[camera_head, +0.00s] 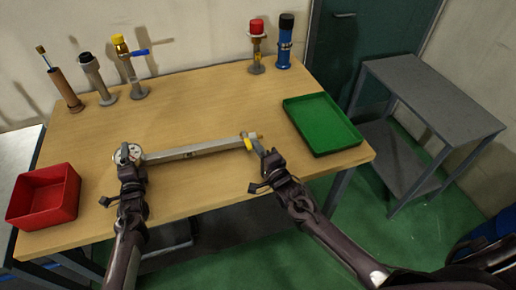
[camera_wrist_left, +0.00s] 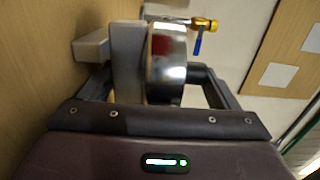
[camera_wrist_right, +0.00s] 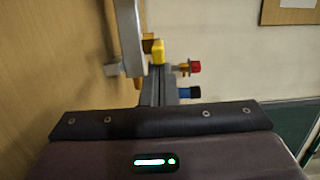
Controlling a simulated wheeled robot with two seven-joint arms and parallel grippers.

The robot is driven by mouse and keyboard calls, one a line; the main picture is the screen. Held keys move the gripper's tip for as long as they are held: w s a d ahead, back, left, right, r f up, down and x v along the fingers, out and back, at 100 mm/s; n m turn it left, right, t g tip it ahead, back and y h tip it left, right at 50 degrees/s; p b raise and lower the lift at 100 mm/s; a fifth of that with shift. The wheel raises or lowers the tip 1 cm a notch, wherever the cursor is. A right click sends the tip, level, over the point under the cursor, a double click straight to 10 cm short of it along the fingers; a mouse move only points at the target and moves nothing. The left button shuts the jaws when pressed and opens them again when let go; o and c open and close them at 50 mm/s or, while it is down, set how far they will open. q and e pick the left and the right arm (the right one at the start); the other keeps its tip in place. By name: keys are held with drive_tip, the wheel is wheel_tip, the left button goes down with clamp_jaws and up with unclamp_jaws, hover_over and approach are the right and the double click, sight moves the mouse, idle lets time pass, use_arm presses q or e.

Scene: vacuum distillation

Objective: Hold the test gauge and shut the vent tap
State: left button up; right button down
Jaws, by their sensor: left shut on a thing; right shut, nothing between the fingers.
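The test gauge (camera_head: 127,154), round with a pale dial, is at the left end of a long grey bar (camera_head: 195,150) near the table's front. My left gripper (camera_head: 129,168) is shut on it. The left wrist view shows its chrome side (camera_wrist_left: 166,65) between the fingers. The vent tap, with a yellow handle (camera_head: 249,144) and brass parts, is at the bar's right end. My right gripper (camera_head: 266,155) is shut and empty just beside the tap. In the right wrist view the yellow handle (camera_wrist_right: 158,51) is just beyond the fingertips; I cannot tell whether they touch.
A red bin (camera_head: 45,195) is at the table's front left, and a green tray (camera_head: 321,123) lies at the right. Several upright fittings line the back edge, including one with a blue lever (camera_head: 139,53) and a blue cylinder (camera_head: 285,45).

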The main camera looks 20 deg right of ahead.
use_arm(q)
drive_tip(key=shift+f, duration=0.1)
use_arm(e)
drive_tip(key=d, duration=0.4)
drive_tip(key=s+d, duration=0.1)
drive_tip(key=s, duration=0.5)
drive_tip(key=s+d, duration=0.1)
drive_tip(key=s, duration=0.2)
drive_tip(key=shift+s+d, duration=0.3)
use_arm(q)
drive_tip(key=o, duration=1.4)
drive_tip(key=shift+c, duration=0.2)
drive_tip(key=shift+s+f, duration=0.1)
drive_tip(key=shift+s, duration=0.45)
drive_tip(key=s, duration=1.1)
drive_tip(key=shift+d, duration=0.25)
